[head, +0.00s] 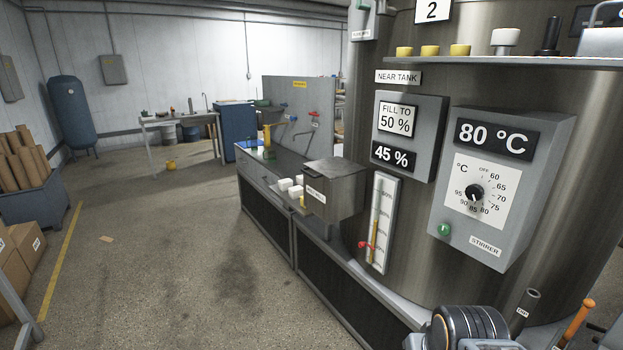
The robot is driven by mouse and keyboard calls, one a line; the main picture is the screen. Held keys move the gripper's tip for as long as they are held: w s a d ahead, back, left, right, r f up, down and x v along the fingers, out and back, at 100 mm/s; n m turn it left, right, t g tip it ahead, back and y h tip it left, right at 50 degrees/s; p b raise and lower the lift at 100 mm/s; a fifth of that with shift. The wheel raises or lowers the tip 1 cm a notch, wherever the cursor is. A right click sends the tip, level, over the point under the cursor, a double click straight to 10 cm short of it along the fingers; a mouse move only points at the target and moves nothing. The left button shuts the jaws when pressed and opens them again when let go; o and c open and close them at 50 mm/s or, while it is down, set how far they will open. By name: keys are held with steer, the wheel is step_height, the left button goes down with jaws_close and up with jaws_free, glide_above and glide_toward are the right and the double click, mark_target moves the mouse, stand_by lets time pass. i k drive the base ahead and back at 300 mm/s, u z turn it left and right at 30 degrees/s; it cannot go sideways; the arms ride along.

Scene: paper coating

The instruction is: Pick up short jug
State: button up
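I cannot make out a short jug for certain in the head view. A small yellow upright thing (267,137) stands at the far end of the long counter, too small to tell whether it is a jug. Another small yellow thing (170,165) is on the floor near the back table, also unclear. No gripper fingers show. A dark ribbed round part (466,325) with grey pieces is cut off at the bottom edge; I cannot tell whether it belongs to my arm.
A large steel tank (408,205) with a control box (500,188) fills the right. A grey box (335,187) and white blocks sit on the counter (257,170). Cartons (22,250) and a bin (35,203) stand left.

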mark_target(271, 153)
steer(key=u, duration=0.75)
steer(key=i, duration=2.25)
steer(key=u, duration=0.6)
steer(key=i, duration=2.3)
steer(key=z, duration=0.35)
steer(key=i, duration=1.65)
steer(key=z, duration=0.25)
